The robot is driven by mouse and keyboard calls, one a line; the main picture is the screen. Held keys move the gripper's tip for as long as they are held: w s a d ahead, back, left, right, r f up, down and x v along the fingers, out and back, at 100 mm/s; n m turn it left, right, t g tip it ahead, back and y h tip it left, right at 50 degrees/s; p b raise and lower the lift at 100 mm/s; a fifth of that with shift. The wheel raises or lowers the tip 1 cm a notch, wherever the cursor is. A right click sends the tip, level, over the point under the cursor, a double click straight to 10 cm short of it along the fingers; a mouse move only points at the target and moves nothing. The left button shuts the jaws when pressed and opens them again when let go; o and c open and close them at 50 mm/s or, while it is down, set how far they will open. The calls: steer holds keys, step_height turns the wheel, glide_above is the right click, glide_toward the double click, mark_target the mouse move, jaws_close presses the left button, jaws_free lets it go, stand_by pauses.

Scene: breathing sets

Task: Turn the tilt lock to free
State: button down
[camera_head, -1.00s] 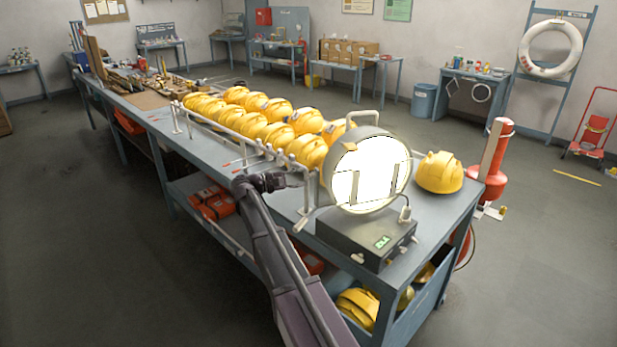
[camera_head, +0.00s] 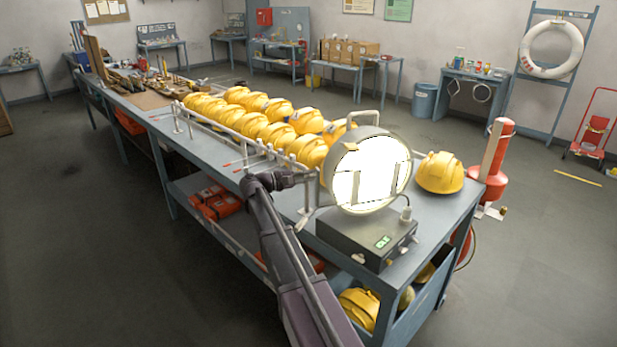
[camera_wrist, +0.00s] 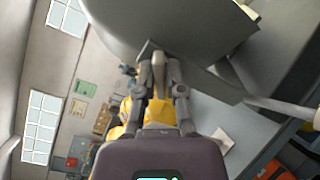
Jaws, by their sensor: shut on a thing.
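The lamp (camera_head: 372,172) is a round grey drum with a bright white face. It stands on a dark box with a green display, at the near end of the bench. My gripper (camera_head: 312,176) is at the drum's left side, shut. In the wrist view its fingertips (camera_wrist: 159,62) close together just below the grey drum (camera_wrist: 170,22), beside a flat grey bracket (camera_wrist: 205,78). The small part between the fingers is at the place of the tilt lock and is mostly hidden, so its setting cannot be read.
Yellow helmets (camera_head: 265,128) stand in rows behind a white rail left of the lamp. One helmet (camera_head: 440,172) sits to its right. A red and white post (camera_head: 494,160) stands beyond the bench's right end. Floor in front of the bench is clear.

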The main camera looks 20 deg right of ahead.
steer(key=shift+n, duration=0.3)
steer(key=n, duration=1)
steer(key=shift+s, duration=0.1)
steer(key=shift+n, duration=0.3)
stand_by(0.5)
steer(key=c, duration=0.7)
jaws_free()
steer(key=shift+d, duration=0.1)
steer(key=shift+c, duration=0.2)
